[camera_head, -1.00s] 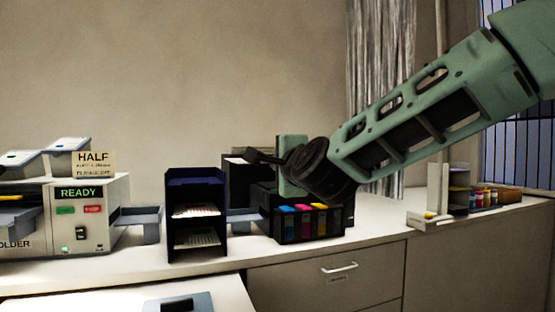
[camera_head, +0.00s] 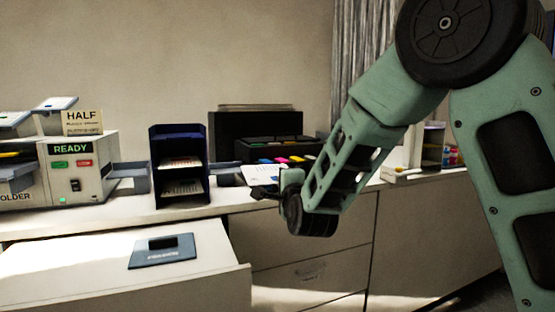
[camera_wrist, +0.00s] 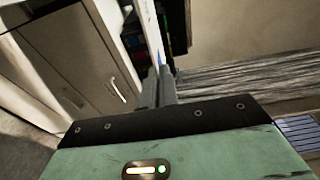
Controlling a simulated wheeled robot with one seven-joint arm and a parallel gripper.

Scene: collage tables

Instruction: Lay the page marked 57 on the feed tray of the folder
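A white printed page (camera_head: 262,177) is at the tip of my gripper (camera_head: 266,191), in front of the printer; its number is not legible. In the wrist view the fingers (camera_wrist: 158,88) are close together, with the page (camera_wrist: 152,35) edge-on between them. The folder (camera_head: 85,185) stands at the far left with a lit READY panel and a HALF sign (camera_head: 82,122). Grey trays (camera_head: 55,104) sit at its upper left, and another grey tray (camera_head: 128,180) sticks out at its right side. I cannot tell which is the feed tray. My gripper is well right of the folder.
A dark blue paper rack (camera_head: 179,140) with printed sheets stands between folder and gripper. The black printer (camera_head: 255,128) with coloured cartridges is behind my gripper. A dark pad (camera_head: 162,252) lies on the front white surface (camera_head: 60,265). Small jars (camera_head: 452,158) stand at the right.

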